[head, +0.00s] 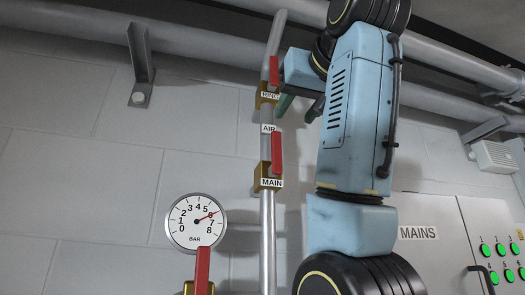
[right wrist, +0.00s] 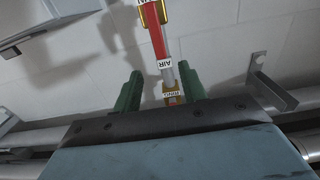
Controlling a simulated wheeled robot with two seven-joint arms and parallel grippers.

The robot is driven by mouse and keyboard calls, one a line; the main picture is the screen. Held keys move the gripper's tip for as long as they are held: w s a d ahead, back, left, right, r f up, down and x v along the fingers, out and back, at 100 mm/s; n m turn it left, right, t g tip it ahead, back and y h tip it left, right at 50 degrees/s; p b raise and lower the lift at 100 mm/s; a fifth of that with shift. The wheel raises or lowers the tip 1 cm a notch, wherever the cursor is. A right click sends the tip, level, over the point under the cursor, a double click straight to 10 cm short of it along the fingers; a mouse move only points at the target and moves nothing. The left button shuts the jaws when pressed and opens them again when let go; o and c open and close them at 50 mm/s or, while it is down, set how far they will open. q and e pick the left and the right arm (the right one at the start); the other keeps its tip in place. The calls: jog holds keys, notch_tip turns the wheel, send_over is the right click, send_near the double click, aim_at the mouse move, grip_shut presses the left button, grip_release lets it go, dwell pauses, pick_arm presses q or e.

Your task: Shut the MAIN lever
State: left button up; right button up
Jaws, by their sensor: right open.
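The MAIN lever (head: 277,153) is red and points up, in line with the vertical grey pipe, above the MAIN label (head: 271,183). In the right wrist view, which is upside down, the MAIN lever (right wrist: 156,38) lies along the pipe beyond my fingertips. My right gripper (head: 295,117) is open, with green fingers, beside the pipe between the RING and MAIN valves. In the wrist view, the pipe's RING end shows between the fingers of my right gripper (right wrist: 160,72). It is above and apart from the MAIN lever. My left gripper is out of view.
The red RING lever (head: 274,70) is close to my right gripper. The AIR label (head: 268,128) is between the valves. A pressure gauge (head: 196,221) and another red lever (head: 202,268) are lower left. A MAINS panel (head: 440,250) is at right.

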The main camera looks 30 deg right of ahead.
aim_at(277, 140)
jog(key=p+x, duration=0.3)
jog(key=x, duration=0.4)
jog(key=shift+w+d+r, duration=0.1)
jog(key=shift+w, duration=0.05)
jog(key=p+x, duration=0.1)
jog(key=x, duration=0.2)
jog(key=shift+w+p, duration=0.3)
jog(key=shift+w, duration=0.1)
jog(key=shift+w+d, duration=0.15)
jog(key=shift+w, duration=0.45)
jog(key=shift+c, duration=0.5)
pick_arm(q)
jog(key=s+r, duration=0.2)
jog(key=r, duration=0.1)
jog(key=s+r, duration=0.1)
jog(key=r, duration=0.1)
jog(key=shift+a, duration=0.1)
pick_arm(e)
grip_shut()
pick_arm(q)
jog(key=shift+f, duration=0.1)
